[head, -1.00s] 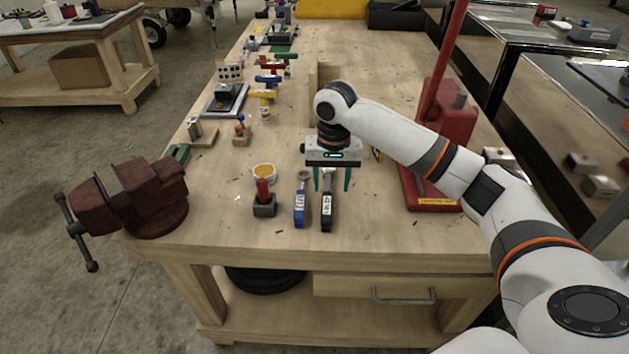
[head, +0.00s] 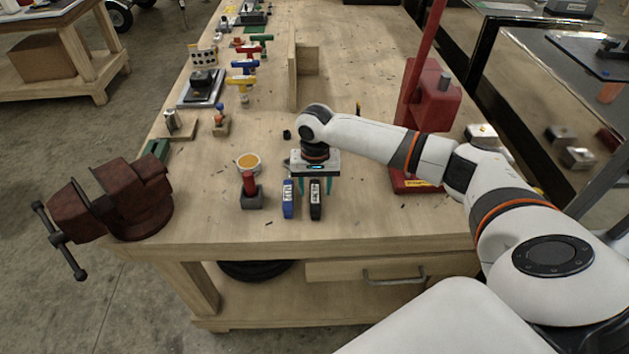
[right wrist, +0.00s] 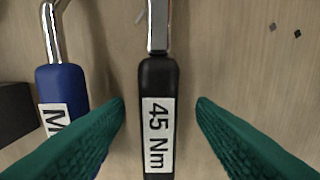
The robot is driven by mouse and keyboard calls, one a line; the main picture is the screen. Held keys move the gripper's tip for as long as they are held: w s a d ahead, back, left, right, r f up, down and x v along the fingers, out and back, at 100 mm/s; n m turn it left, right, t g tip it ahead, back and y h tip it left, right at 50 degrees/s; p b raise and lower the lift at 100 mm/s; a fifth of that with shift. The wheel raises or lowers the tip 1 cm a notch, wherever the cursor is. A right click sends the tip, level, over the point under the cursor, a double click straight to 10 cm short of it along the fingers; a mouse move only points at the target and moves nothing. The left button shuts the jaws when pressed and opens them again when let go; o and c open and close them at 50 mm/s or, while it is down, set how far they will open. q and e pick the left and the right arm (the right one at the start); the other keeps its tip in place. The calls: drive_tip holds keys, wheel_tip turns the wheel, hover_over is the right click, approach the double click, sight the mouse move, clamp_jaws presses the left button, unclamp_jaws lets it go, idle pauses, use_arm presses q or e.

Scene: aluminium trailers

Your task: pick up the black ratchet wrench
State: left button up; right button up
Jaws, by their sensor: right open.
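The black ratchet wrench (head: 315,203) lies on the wooden workbench, its handle pointing to the front edge. In the right wrist view its black handle (right wrist: 157,100) carries a white label reading "45 Nm", and its metal shaft runs up out of the picture. My right gripper (head: 315,186) is open over it. In the right wrist view the two green fingers (right wrist: 160,108) stand on either side of the handle, with a gap on both sides. A blue-handled wrench (head: 289,198) lies just left of it. The wrench heads are hidden under my gripper in the head view. My left gripper is not in view.
A red-handled tool on a dark block (head: 250,190) and a cup with orange contents (head: 248,162) stand to the left. A rusty red vise (head: 140,195) sits at the front left corner. A red press (head: 430,100) stands at the right. The bench's front right is clear.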

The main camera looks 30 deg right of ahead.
drive_tip(key=shift+f, duration=0.95)
drive_tip(key=c, duration=0.4)
clamp_jaws()
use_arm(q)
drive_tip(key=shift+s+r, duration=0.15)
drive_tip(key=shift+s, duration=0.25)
use_arm(e)
drive_tip(key=shift+w, duration=0.1)
